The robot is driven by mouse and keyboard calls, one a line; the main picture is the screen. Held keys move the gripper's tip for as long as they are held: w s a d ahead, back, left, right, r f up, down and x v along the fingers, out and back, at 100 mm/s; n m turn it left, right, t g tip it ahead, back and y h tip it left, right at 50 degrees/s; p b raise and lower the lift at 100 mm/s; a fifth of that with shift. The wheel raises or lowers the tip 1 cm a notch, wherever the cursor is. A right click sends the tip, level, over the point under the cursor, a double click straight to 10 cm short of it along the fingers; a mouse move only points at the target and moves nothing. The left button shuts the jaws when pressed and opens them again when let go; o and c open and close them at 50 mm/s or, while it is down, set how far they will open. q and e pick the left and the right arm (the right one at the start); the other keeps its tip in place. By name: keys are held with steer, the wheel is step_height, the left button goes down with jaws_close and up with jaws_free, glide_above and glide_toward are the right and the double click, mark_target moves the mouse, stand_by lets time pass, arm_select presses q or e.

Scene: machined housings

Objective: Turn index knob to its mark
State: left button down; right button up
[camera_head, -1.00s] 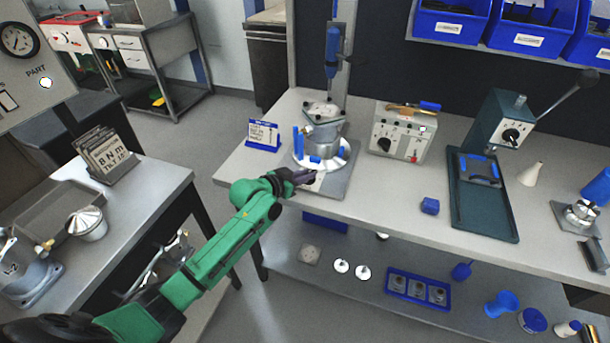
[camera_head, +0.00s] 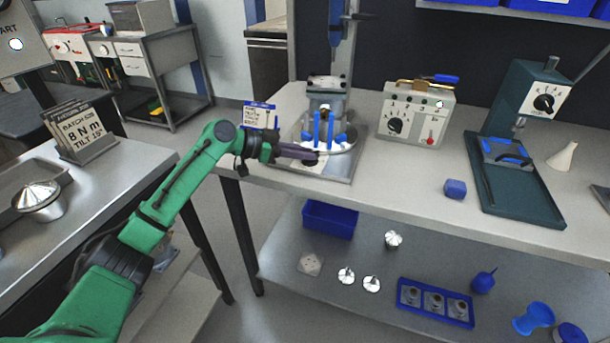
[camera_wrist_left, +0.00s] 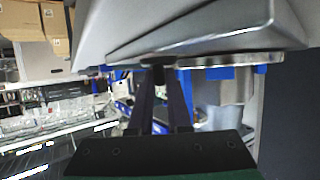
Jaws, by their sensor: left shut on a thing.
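The fixture (camera_head: 345,168) stands on the left part of the bench, a square base plate under a round silver table with upright blue pieces (camera_head: 331,128). My left gripper (camera_head: 308,155) reaches in from the left to the fixture's front. It is shut on a small dark knob (camera_head: 313,161), which I take to be the index knob. In the left wrist view the two dark fingers (camera_wrist_left: 163,100) come close to the knob (camera_wrist_left: 157,65) at the edge of a large grey surface. The fingers largely hide the knob, and I cannot make out its mark. My right gripper is not in view.
A control box (camera_head: 415,115) with a dial stands right of the fixture. A blue cube (camera_head: 455,188) and a green press (camera_head: 520,110) are farther right. A small sign (camera_head: 259,117) stands behind my left wrist. The front bench between fixture and cube is clear.

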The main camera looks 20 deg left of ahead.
arm_select(q)
steer(key=shift+w+f+m+g+h+b, duration=0.15)
steer(key=shift+m+g+h+b, duration=0.45)
steer(key=shift+m+g+b, duration=0.35)
steer(key=shift+a+m+g, duration=0.1)
steer(key=shift+m+g, duration=0.45)
steer(key=shift+g, duration=0.1)
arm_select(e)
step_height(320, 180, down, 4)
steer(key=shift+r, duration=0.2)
arm_select(q)
steer(key=c, duration=0.9)
jaws_free()
steer(key=shift+o, duration=0.2)
steer(key=shift+a, duration=0.1)
steer(key=b+v, duration=0.1)
steer(key=v, duration=1.3)
steer(key=shift+a, duration=0.3)
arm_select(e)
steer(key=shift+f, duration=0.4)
